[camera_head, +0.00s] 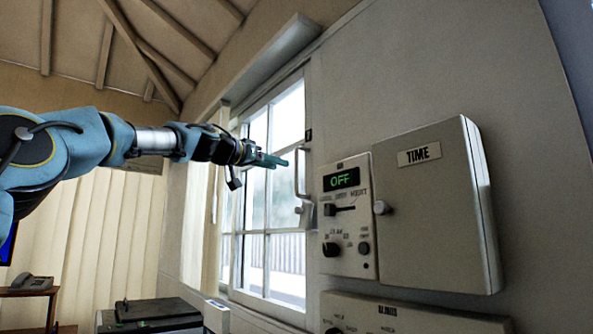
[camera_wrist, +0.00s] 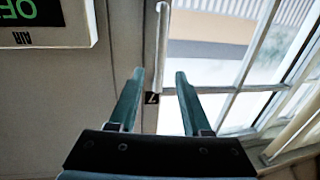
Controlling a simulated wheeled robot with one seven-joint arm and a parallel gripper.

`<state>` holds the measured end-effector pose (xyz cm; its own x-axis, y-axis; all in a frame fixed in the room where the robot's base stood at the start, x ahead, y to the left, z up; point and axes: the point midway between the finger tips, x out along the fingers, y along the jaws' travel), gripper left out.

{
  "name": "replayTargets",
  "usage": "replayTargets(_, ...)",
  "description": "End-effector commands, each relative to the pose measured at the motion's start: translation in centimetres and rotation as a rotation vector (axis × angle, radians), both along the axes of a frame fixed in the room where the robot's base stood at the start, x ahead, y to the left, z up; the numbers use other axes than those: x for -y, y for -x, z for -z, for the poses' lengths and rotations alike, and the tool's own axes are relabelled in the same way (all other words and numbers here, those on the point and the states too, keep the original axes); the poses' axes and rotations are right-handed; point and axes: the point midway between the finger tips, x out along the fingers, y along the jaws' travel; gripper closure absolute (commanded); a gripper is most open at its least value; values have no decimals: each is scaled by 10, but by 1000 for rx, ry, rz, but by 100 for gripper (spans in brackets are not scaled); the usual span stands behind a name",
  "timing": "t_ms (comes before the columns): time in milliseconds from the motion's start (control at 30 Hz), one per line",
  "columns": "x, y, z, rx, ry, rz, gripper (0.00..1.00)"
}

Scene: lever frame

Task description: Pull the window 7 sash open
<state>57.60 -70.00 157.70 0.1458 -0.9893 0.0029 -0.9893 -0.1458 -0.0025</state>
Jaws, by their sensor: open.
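The window sash (camera_head: 268,232) has white bars and clear panes, and looks closed in its frame. A white vertical handle (camera_head: 297,176) stands on its right side, and also shows in the wrist view (camera_wrist: 161,42). A black tag marked 7 (camera_wrist: 152,98) sits by the handle's end. My gripper (camera_head: 275,160), with teal fingers, is open and just left of the handle in the head view. In the wrist view my gripper (camera_wrist: 160,73) is open, with the handle lined up between its fingertips. I cannot tell whether the fingers touch it.
A control box reading OFF (camera_head: 345,225) and a grey TIME cabinet (camera_head: 430,215) are on the wall right of the window. The control box's edge (camera_wrist: 95,25) is left of the fingers in the wrist view. A dark-topped unit (camera_head: 155,312) stands below.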

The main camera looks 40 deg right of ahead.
Motion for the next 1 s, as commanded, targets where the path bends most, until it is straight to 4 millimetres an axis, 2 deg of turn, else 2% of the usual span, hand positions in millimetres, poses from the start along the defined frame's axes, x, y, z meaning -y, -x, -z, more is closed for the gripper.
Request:
replayTargets(33,9,0,-5,-3,-1,4,52)
replayTargets(300,56,-7,-6,-5,-2,3,52)
replayTargets(500,80,-11,-4,-2,-3,1,52)
replayTargets(700,91,-14,-1,-1,-2,-2,52)
replayTargets(1000,92,-14,1,0,-3,-2,52)
